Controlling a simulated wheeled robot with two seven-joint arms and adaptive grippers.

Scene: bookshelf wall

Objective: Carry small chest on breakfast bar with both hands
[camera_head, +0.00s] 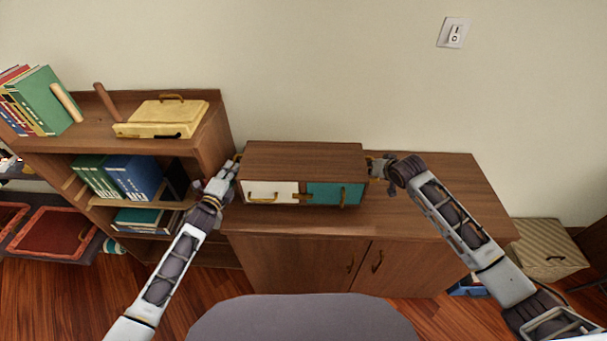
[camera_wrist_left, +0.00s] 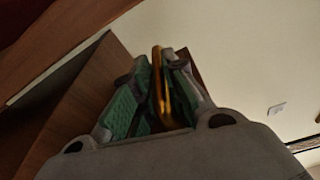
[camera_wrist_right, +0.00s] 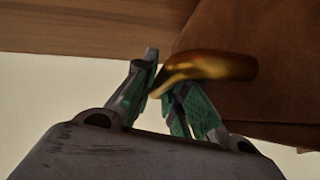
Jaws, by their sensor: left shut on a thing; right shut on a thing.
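The small chest (camera_head: 302,163) is a brown wooden box with a white drawer (camera_head: 271,192) and a teal drawer (camera_head: 335,194) on its front. It is at the left part of the brown wooden cabinet top (camera_head: 430,195); I cannot tell if it touches it. My left gripper (camera_head: 229,172) is at its left side, shut on a brass handle (camera_wrist_left: 158,80). My right gripper (camera_head: 378,168) is at its right side, shut on the other brass handle (camera_wrist_right: 215,67). The fingers partly hide both handles.
A bookshelf (camera_head: 200,135) with books and a yellow case (camera_head: 162,117) stands close on the left. The cabinet top is clear to the right of the chest. A woven box (camera_head: 548,250) is on the floor at the right. A grey rounded surface (camera_head: 300,320) is at the bottom.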

